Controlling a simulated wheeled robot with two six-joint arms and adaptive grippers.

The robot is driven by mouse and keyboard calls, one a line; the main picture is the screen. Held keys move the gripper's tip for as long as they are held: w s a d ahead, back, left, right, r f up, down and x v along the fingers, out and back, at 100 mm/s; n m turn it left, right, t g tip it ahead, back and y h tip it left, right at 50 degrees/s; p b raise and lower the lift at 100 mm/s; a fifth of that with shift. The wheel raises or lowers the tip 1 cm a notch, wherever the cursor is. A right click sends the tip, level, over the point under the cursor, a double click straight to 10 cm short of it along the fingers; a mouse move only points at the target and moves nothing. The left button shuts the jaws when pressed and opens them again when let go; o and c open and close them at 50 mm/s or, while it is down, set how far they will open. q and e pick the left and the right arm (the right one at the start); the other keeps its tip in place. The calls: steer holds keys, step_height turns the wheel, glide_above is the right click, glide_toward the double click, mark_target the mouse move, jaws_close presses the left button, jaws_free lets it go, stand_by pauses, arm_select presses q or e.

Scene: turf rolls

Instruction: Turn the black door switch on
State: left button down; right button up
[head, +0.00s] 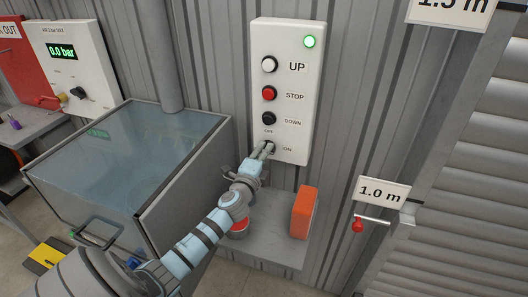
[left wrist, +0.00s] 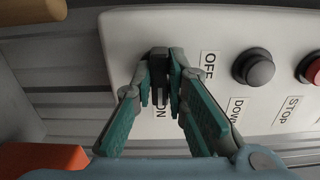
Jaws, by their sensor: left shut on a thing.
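The black door switch (left wrist: 158,62) is at the bottom of a white control panel (head: 282,60). The OFF label is above it and the ON label to its right in the head view. My left gripper (head: 266,150) is shut on the switch, with a fingertip on each side of it in the left wrist view (left wrist: 160,72). There the knob's long side appears to run toward the ON label, partly hidden by the fingers. A green lamp (head: 309,41) at the panel's top right is lit. My right gripper is not in view.
White UP (head: 269,64), red STOP (head: 269,93) and black DOWN (head: 268,118) buttons sit above the switch. An orange block (head: 304,212) stands on a grey shelf (head: 275,247) below. A glass-sided box (head: 125,165) is left; a red-knobbed lever (head: 358,225) is right.

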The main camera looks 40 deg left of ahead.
arm_select(q)
steer(key=shift+f, duration=0.1)
steer(key=c, duration=1.6)
jaws_free()
steer(key=v, duration=1.2)
